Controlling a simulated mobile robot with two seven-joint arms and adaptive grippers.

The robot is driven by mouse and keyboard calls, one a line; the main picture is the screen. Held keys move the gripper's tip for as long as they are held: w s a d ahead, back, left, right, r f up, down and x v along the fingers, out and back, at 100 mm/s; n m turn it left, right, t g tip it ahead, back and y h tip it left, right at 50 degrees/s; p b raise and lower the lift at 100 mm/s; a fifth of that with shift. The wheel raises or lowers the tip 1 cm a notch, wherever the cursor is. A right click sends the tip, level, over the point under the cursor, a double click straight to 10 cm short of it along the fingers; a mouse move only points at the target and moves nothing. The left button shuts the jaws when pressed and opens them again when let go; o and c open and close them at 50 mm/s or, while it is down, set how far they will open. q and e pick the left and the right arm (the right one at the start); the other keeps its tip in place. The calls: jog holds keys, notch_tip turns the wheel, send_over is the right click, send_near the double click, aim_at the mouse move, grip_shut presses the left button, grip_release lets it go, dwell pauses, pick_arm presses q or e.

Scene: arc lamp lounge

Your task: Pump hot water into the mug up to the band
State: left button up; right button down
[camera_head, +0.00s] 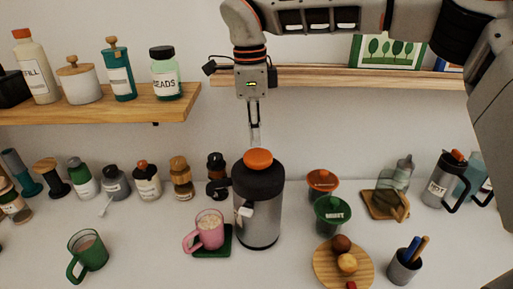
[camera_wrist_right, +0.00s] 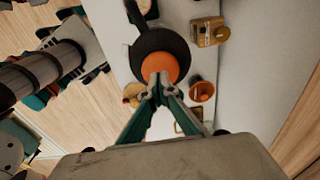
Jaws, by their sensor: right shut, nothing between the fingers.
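A pump flask (camera_head: 262,220) with a dark top and steel body stands mid-counter, its orange pump button (camera_head: 258,160) on top. Its spout points left, toward a pink mug (camera_head: 210,229) on a dark green coaster (camera_head: 227,243). Pale contents show in the mug; I cannot make out a band. My right gripper (camera_head: 255,141) points straight down, shut and empty, just above the button; contact cannot be told. In the right wrist view the fingertips (camera_wrist_right: 160,82) overlap the near edge of the orange button (camera_wrist_right: 160,64). My left gripper is out of view.
A green mug (camera_head: 90,254) stands at left. Several bottles line the wall. Wooden shelves (camera_head: 150,106) hang above.

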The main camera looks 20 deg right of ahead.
aim_at(254, 155)
notch_tip(254, 155, up, 8)
jog(key=shift+a+f, duration=0.2)
dwell(0.7)
